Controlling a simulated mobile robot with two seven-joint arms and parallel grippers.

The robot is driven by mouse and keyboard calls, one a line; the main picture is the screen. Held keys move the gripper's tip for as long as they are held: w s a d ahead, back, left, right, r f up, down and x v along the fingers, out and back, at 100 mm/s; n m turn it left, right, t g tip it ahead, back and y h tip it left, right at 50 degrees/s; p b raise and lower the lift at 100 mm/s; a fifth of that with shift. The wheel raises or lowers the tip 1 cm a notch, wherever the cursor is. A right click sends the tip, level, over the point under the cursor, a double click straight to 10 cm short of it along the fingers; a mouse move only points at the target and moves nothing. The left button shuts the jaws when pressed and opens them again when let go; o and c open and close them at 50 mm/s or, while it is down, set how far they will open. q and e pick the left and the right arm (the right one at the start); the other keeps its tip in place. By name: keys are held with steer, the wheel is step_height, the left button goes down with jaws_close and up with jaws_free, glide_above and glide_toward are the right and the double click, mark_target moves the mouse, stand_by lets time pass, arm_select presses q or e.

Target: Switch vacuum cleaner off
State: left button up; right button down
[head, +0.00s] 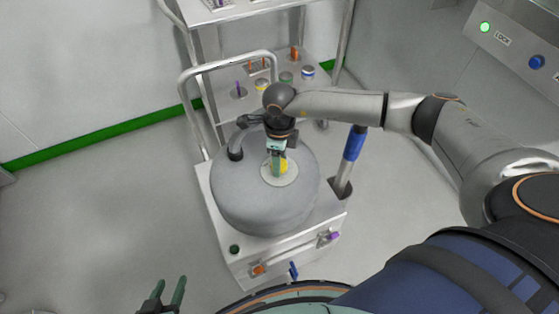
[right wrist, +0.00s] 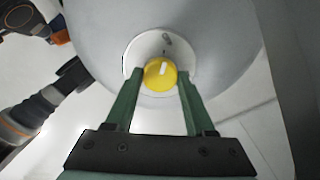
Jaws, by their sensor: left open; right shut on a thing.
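The vacuum cleaner (head: 240,200) is a grey rounded drum on a white wheeled base. On its top a yellow knob (head: 284,165) with a white pointer mark sits on a pale round plate. The knob also shows in the right wrist view (right wrist: 160,75), its mark pointing toward the upper right. My right gripper (head: 277,170) reaches down over the drum and is shut on the yellow knob, one green finger on each side. My left gripper (head: 166,294) is open and empty at the bottom of the head view, left of the cleaner and away from it.
A metal push handle (head: 226,65) rises behind the cleaner. Behind it a steel shelf cart (head: 320,70) carries small items. A blue-gripped wand (head: 354,143) stands at the cleaner's right. A wall panel (head: 520,45) is at upper right. The floor at left is clear.

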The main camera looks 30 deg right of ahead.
steer(key=shift+w+n, duration=0.1)
steer(key=shift+n, duration=0.2)
steer(key=shift+c, duration=1.3)
jaws_free()
step_height(320, 180, up, 13)
steer(key=p, duration=0.1)
steer(key=shift+f, duration=0.2)
